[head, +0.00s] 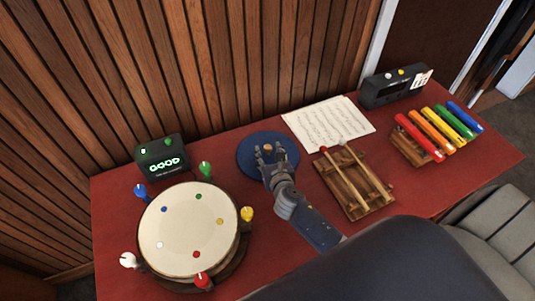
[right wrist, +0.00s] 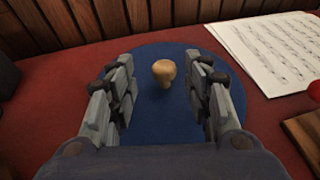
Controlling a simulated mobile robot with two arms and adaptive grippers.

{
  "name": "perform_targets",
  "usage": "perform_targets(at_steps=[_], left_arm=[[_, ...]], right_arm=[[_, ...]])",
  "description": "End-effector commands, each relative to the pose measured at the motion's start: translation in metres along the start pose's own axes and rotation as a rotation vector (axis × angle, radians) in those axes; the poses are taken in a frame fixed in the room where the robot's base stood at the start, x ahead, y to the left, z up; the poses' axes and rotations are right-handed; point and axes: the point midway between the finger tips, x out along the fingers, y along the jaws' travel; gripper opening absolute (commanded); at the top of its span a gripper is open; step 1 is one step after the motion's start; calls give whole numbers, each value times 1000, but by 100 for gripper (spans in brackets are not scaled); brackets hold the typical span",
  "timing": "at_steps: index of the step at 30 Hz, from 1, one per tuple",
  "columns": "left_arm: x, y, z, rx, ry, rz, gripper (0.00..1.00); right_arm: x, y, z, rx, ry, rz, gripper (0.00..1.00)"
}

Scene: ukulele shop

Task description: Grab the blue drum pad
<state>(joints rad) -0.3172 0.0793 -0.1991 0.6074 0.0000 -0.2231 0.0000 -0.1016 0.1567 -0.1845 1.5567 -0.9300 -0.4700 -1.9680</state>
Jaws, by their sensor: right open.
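The blue drum pad (head: 247,164) is a flat round blue disc with a small wooden knob (head: 268,148) at its middle, lying on the red table. My right gripper (head: 268,156) is over the pad, its fingers near the knob. In the right wrist view the pad (right wrist: 155,118) fills the middle, and the knob (right wrist: 164,72) stands ahead between the spread fingers of my gripper (right wrist: 162,85), apart from both. The gripper is open and empty. My left gripper is in neither view.
On the red table (head: 118,235) a round drum (head: 180,235) with coloured knobs stands at left, near a black box reading GOOD (head: 162,160). Sheet music (head: 328,122), a wooden mallet rack (head: 345,175), coloured bars (head: 440,130) and a dark device (head: 390,92) lie right.

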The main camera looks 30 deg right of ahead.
Motion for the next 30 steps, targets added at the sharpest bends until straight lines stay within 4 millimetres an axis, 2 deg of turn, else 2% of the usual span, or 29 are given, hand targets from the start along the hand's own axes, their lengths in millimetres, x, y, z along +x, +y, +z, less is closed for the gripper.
perform_targets(at_steps=[9, 19, 20, 24, 26, 30], left_arm=[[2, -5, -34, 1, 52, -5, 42], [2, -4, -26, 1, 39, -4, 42], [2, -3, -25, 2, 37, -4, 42], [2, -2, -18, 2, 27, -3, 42], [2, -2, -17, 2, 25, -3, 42], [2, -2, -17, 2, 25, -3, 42]], right_arm=[[41, -4, -3, 2, -1, 0, 46], [47, -5, -3, 1, 0, 0, 46], [47, -5, -3, 1, 0, 0, 43], [47, -5, -3, 1, -1, 0, 12], [47, -5, -3, 1, -1, 0, 0], [47, -5, -2, 1, -3, 1, 0]])
